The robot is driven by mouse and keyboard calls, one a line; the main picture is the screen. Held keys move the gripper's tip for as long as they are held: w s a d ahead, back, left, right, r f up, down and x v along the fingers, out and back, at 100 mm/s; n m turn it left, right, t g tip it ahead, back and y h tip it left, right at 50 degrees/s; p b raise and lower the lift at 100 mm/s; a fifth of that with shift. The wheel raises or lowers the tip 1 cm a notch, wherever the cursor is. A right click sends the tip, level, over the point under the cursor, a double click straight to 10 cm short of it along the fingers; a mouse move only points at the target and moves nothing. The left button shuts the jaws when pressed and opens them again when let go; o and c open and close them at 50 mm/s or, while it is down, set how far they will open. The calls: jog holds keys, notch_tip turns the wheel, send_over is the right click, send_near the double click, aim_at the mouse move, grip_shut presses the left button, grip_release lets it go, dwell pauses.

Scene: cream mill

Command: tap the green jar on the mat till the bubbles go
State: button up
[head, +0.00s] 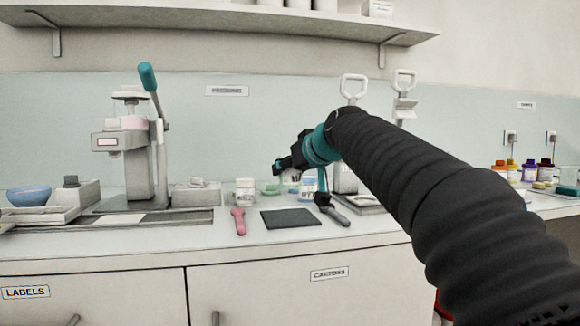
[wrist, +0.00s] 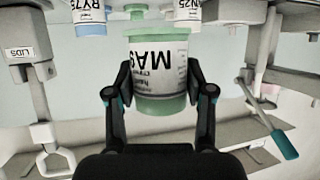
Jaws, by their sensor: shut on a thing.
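A green jar (wrist: 160,103) with a white label reading "MAS" is between the two fingers of my gripper (wrist: 160,93) in the wrist view. The fingers are shut on its sides. The held jar is hard to make out there among the small jars. The mat lies flat and bare near the counter's front. Bubbles cannot be made out.
A white-lidded jar (head: 244,191) stands behind a pink tool (head: 238,221), left of the mat. A dark-handled tool (head: 332,210) lies right of it. A press with a teal lever (head: 149,78) stands left. Several coloured bottles (head: 513,172) stand far right.

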aim_at(293, 184)
jog(key=shift+s+a+f+b, duration=0.1)
jog(key=shift+a+f+b, duration=0.05)
jog(key=shift+f+b, duration=0.45)
jog(key=shift+a+f+b, duration=0.15)
jog(key=shift+f+b, duration=0.3)
jog(key=shift+f, duration=0.25)
jog(key=shift+f+b, duration=0.65)
jog(key=shift+f, duration=0.15)
notch_tip(293, 184, down, 3)
jog(key=shift+r+b, duration=0.15)
jog(key=shift+b, duration=1.1)
jog(key=shift+c, duration=0.4)
jog(key=shift+r+p, duration=1.25)
jog(key=shift+r, duration=0.2)
jog(key=shift+f, duration=0.15)
